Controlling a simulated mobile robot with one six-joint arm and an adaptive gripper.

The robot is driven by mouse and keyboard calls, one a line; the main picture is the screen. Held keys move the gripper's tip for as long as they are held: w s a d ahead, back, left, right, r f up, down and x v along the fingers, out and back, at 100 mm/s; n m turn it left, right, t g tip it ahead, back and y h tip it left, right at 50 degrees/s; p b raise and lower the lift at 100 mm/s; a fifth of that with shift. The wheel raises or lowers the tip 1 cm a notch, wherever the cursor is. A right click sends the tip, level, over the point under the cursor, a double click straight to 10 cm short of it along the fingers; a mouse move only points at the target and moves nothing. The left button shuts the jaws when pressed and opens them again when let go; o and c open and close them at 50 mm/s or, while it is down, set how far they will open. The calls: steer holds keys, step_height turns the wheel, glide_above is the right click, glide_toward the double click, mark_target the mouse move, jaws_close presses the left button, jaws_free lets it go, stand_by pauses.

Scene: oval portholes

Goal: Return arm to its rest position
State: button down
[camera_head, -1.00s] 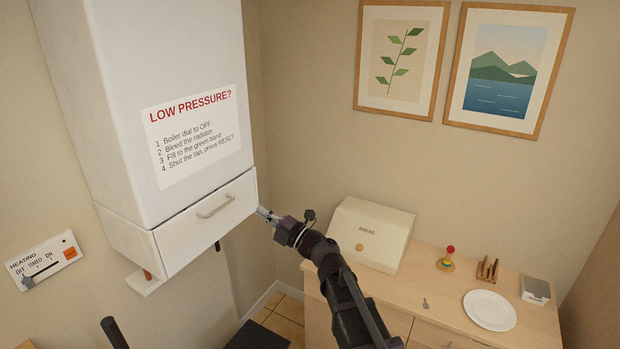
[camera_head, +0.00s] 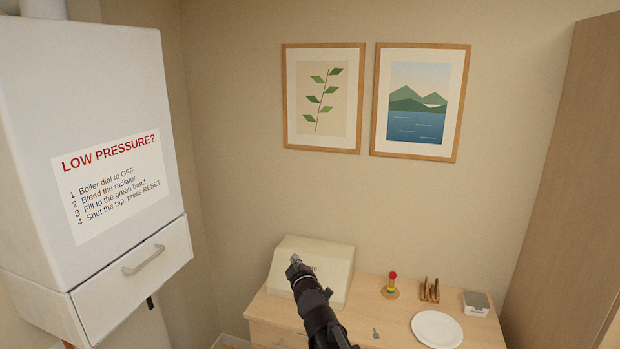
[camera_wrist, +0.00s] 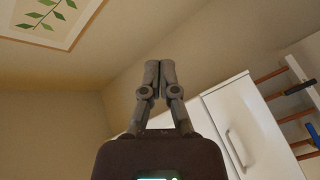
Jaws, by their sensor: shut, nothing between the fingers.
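My gripper (camera_head: 294,262) is at the end of my black arm, in front of the cream bread bin (camera_head: 330,262) in the head view. It points up and towards the left and looks empty. In the wrist view my gripper (camera_wrist: 160,66) has its two grey fingers together, with nothing between them. The wall and a framed leaf picture (camera_wrist: 45,18) lie beyond it there. The white boiler (camera_head: 95,130) with its drawer front shut stands well left of my gripper in the head view.
A wooden sideboard (camera_head: 390,320) carries a ring stacker toy (camera_head: 391,287), a toast rack (camera_head: 429,290), a white plate (camera_head: 437,329), a small grey-topped box (camera_head: 476,303) and a small key-like item (camera_head: 376,333). A tall wooden cabinet (camera_head: 560,180) stands at the right.

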steer(key=s+d+f+m+g+h+b, duration=0.1)
steer(key=s+d+f+m+g+h, duration=0.25)
steer(key=d+f, duration=0.4)
steer(key=s+d+f+m+g+h+b, duration=0.1)
steer(key=s+d+f+m+g+h, duration=0.35)
steer(key=d, duration=0.45)
steer(key=s+d+f+m+g+y, duration=0.1)
steer(key=s+d+f+m+g, duration=0.1)
steer(key=s+f+g, duration=0.2)
steer(key=s+d+f+m+g+y+b, duration=0.1)
steer(key=s+f+g, duration=0.4)
steer(key=s, duration=0.6)
steer(key=shift+s+d+f+m+y+b, duration=0.4)
steer(key=shift+d+m+y, duration=0.4)
steer(key=shift+m, duration=0.4)
steer(key=shift+f, duration=0.1)
